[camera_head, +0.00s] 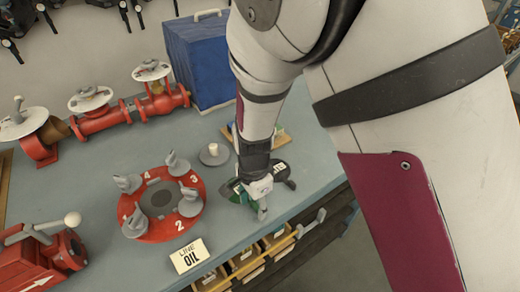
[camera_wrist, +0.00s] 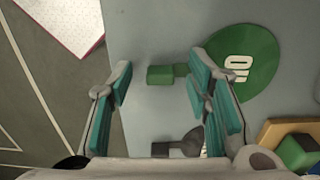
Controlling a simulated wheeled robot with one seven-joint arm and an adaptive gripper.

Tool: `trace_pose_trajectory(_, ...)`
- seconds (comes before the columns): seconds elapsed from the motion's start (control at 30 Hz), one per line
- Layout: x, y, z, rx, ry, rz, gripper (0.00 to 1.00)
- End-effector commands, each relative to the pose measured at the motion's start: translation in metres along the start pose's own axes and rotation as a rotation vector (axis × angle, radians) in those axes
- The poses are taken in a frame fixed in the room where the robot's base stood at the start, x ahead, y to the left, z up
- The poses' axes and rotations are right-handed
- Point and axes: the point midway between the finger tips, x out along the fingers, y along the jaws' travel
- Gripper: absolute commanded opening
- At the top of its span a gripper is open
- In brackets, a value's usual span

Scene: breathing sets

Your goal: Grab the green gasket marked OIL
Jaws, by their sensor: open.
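The green gasket (camera_wrist: 252,50) is a flat round disc with white lettering, partly cut off by my finger, in the wrist view. A short stem joins it to a green block-shaped tab (camera_wrist: 160,75). My gripper (camera_wrist: 161,82) is open, with its teal-padded fingers on either side of the tab and a gap to each. The right finger overlaps the disc's near edge. In the head view my gripper (camera_head: 260,196) is low over the bench's front edge and hides most of the gasket; a little green (camera_head: 238,188) shows beside it.
On the bench (camera_head: 110,180) are a red numbered ring (camera_head: 143,232) with grey clamps, a LINE OIL sign (camera_head: 189,256), red valves (camera_head: 95,115) and a blue box (camera_head: 200,60).

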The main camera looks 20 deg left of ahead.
Motion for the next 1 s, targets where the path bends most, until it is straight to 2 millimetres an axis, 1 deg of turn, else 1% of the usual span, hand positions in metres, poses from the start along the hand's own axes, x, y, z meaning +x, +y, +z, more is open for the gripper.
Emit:
trace_pose_trajectory(0.17, 0.000, 0.000, 0.000, 0.000, 0.000, -0.001, 0.45)
trace_pose_trajectory(0.2, 0.000, 0.000, 0.000, 0.000, 0.000, -0.001, 0.36)
trace_pose_trajectory(0.27, 0.000, 0.000, 0.000, 0.000, 0.000, -0.001, 0.22)
trace_pose_trajectory(0.3, 0.000, 0.000, 0.000, 0.000, 0.000, -0.001, 0.13)
trace_pose_trajectory(0.37, 0.000, 0.000, 0.000, 0.000, 0.000, -0.001, 0.00)
trace_pose_trajectory(0.77, -0.003, 0.000, 0.000, 0.000, 0.000, -0.002, 0.00)
trace_pose_trajectory(0.87, -0.008, 0.000, 0.001, 0.000, 0.000, -0.002, 0.00)
trace_pose_trajectory(1.0, -0.020, 0.001, 0.002, 0.001, 0.000, -0.002, 0.00)
